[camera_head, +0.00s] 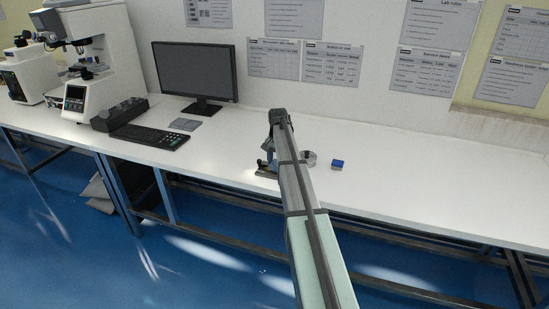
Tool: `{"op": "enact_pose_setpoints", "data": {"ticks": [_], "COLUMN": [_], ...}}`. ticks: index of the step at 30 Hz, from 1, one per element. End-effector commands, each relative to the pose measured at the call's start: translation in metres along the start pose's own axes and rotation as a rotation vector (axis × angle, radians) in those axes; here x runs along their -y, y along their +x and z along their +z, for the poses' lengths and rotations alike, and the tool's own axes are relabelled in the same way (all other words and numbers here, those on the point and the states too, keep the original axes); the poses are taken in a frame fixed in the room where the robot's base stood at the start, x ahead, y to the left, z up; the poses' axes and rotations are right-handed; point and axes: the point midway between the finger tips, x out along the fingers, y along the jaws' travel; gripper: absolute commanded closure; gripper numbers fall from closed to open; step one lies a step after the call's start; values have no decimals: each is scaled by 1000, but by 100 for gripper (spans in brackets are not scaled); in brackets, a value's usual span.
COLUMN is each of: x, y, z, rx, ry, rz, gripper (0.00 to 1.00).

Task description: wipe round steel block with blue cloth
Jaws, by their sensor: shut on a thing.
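My arm reaches from the bottom of the view over the white table, and my gripper (266,169) is low at the tabletop, left of the forearm. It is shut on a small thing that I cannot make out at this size. A round, silvery block (309,158) sits on the table just right of my forearm, which may hide part of its left side. A small blue piece (337,164), perhaps the folded cloth, lies to the right of the round block, apart from it and from my gripper.
A monitor (195,72), a keyboard (150,136), a flat grey pad (185,125) and a dark control box (119,114) stand to the left. White testers (105,60) stand at the far left. The white table (430,190) is clear on the right, up to the wall.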

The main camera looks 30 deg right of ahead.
Motion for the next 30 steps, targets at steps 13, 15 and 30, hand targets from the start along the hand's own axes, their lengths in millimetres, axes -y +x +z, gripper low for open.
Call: {"op": "enact_pose_setpoints", "data": {"ticks": [13, 15, 30], "x": [-17, -11, -5], "y": [0, 0, 0], "z": [-2, -2, 1], "rx": [1, 1, 1], "ry": [-1, 0, 2], "rz": [2, 2, 2], "gripper": [75, 75, 75]}}
